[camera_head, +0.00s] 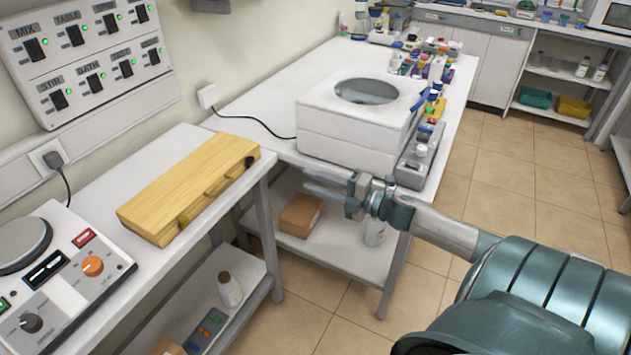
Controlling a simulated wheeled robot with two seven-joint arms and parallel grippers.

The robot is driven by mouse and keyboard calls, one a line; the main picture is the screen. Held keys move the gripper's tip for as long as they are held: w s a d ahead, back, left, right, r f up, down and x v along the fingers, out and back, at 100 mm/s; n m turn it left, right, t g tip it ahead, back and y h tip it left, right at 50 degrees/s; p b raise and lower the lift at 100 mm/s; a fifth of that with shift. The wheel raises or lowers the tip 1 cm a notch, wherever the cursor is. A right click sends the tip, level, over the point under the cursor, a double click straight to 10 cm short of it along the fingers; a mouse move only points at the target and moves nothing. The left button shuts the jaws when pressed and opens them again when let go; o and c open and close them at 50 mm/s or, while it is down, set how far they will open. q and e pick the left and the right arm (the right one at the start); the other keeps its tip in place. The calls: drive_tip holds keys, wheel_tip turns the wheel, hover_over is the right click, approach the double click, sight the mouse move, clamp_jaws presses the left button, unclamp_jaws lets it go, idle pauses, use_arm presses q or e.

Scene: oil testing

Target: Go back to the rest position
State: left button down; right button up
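My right gripper (328,190) reaches in from the lower right, in front of the bench's near edge. It points left toward the wooden case. Its fingers look long and pale with a gap between them, and I see nothing held there. It is apart from the wooden case and the white machine. My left gripper is not in view.
A closed wooden case (190,185) lies on the near table. A hotplate stirrer (75,270) stands at the lower left. A white machine (350,130) with a round window stands on the far bench. A switch panel (85,60) hangs on the wall. Tiled floor (520,200) is free at the right.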

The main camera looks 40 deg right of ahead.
idle(0.6)
drive_tip(key=s+d+f+m+g+h, duration=0.15)
drive_tip(key=s+f+m, duration=0.3)
drive_tip(key=f, duration=0.85)
drive_tip(key=s+f+m+g+h, duration=0.3)
drive_tip(key=s+f+m, duration=0.15)
drive_tip(key=f, duration=0.95)
drive_tip(key=s+d+f+m+g+h, duration=0.15)
drive_tip(key=s+f+m+h, duration=0.35)
drive_tip(key=f, duration=0.8)
drive_tip(key=s+a+f+m+g+y, duration=0.1)
drive_tip(key=s+a+f+g, duration=0.2)
drive_tip(key=s+a+f, duration=0.5)
drive_tip(key=s+a+f+m+g+y, duration=0.1)
drive_tip(key=s+a+f+m+g, duration=0.1)
drive_tip(key=s+a+f, duration=0.6)
drive_tip(key=s+a+f+m+g+y, duration=0.1)
drive_tip(key=s+a+f+g, duration=0.3)
drive_tip(key=s, duration=1.5)
drive_tip(key=a+f+m, duration=0.1)
drive_tip(key=a+f, duration=0.3)
drive_tip(key=a, duration=0.1)
drive_tip(key=shift+s+a+f, duration=0.2)
drive_tip(key=shift+s+a, duration=0.05)
drive_tip(key=shift+a, duration=0.1)
drive_tip(key=shift+y, duration=0.25)
